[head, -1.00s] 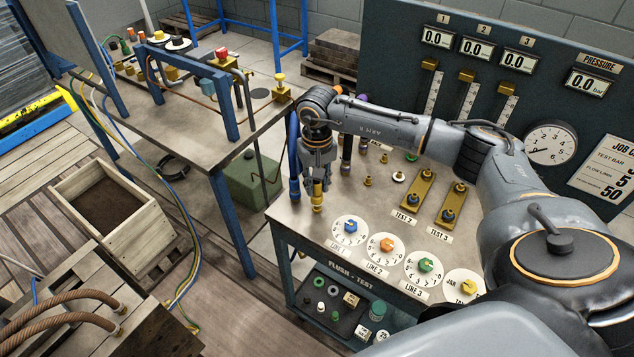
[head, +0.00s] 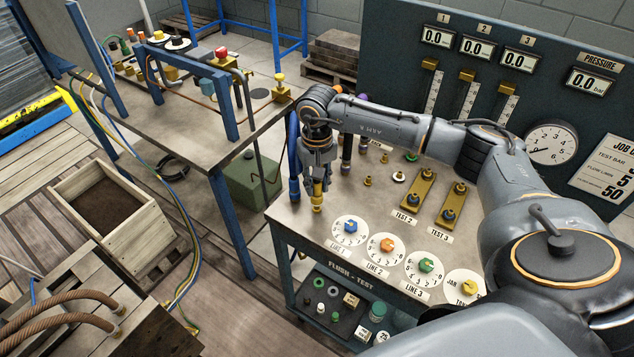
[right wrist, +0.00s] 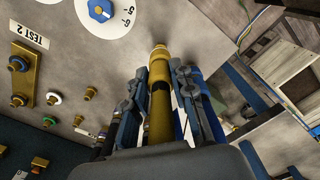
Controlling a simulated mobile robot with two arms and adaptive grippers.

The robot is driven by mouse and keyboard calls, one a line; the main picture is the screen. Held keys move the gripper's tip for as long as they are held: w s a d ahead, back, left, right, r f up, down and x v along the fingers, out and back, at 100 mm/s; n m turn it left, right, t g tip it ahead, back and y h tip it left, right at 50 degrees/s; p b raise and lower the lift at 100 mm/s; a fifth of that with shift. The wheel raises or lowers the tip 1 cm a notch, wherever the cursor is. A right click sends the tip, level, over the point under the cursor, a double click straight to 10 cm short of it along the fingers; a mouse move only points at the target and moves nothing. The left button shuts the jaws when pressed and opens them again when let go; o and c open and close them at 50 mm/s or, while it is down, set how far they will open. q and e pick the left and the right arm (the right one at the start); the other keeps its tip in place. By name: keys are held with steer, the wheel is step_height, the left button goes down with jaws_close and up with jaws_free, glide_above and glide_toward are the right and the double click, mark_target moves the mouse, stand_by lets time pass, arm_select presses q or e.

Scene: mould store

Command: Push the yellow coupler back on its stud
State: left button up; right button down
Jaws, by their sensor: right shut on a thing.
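The yellow coupler (head: 317,193) stands near the left front corner of the test table, under my right gripper (head: 317,180). In the right wrist view the yellow coupler (right wrist: 160,105) lies between the two fingers of my right gripper (right wrist: 162,90), which is shut on it. A brass end (right wrist: 160,55) shows beyond the coupler, toward the table top. I cannot tell how far the coupler sits on its stud, since the joint is small and partly hidden. My left gripper is not in view.
The blue Line 1 dial (head: 350,227) is close to the right of the coupler. Brass plates with blue-tipped fittings (head: 452,206) stand farther right. A blue hose (head: 294,150) hangs beside my gripper on the left. The left bench (head: 200,130) is across a gap.

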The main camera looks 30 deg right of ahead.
steer(key=shift+f+b, duration=0.15)
steer(key=shift+b, duration=0.3)
steer(key=shift+f+b, duration=1.25)
steer(key=shift+b, duration=0.1)
stand_by(1.5)
steer(key=shift+b, duration=0.35)
steer(key=c, duration=1)
jaws_free()
steer(key=shift+c, duration=0.2)
step_height(320, 180, up, 12)
